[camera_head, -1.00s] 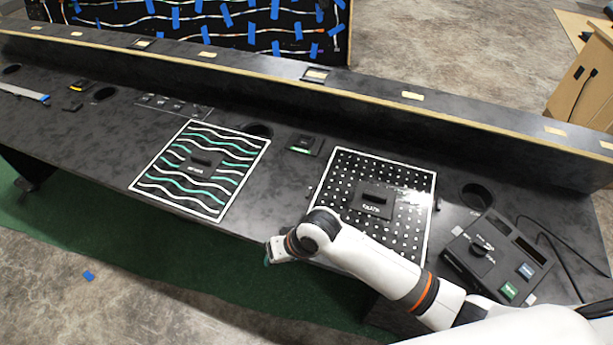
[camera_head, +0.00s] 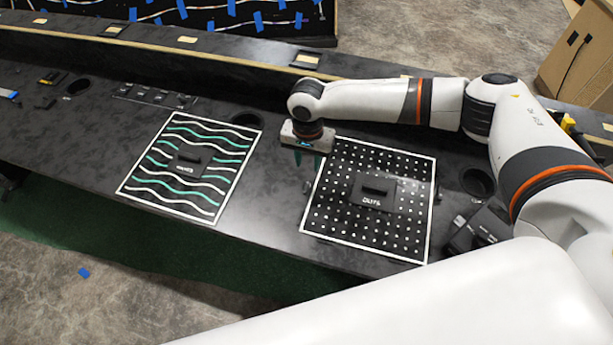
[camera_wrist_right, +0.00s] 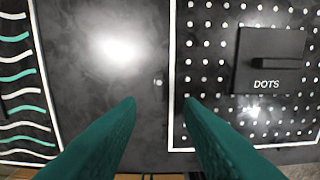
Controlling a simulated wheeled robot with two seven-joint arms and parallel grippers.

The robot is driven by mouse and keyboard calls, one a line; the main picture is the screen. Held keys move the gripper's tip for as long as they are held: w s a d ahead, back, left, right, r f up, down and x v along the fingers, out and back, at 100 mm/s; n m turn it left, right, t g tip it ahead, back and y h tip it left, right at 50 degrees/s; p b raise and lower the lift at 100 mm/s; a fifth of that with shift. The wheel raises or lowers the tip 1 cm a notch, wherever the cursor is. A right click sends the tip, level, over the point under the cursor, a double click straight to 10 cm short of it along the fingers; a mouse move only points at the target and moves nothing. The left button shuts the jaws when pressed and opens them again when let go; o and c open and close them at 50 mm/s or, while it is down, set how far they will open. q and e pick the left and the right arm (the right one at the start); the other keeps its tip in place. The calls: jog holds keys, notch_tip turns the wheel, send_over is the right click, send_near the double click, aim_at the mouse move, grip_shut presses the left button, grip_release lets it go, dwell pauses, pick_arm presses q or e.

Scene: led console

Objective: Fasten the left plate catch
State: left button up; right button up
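The dots plate (camera_head: 405,217) is a black panel with white dots, a white border and a dark handle block (camera_head: 373,190). A small dark catch (camera_head: 307,187) sits at its left edge. In the right wrist view the catch (camera_wrist_right: 158,82) is a small piece just left of the white border, and how it is turned is too small to tell. My right gripper (camera_head: 308,164) points down above the console near the plate's upper left corner. In the wrist view its two green fingers (camera_wrist_right: 158,102) are apart with nothing between them. My left gripper is out of view.
A plate with white and green waves (camera_head: 150,190) lies to the left, with bare dark console between the plates. A raised ledge (camera_head: 235,65) runs behind. A control box (camera_head: 478,232) at the right is partly hidden by my arm.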

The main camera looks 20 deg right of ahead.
aim_at(307, 184)
notch_tip(307, 184, down, 9)
jog(key=shift+f, duration=0.15)
jog(key=shift+c, duration=0.5)
grip_shut()
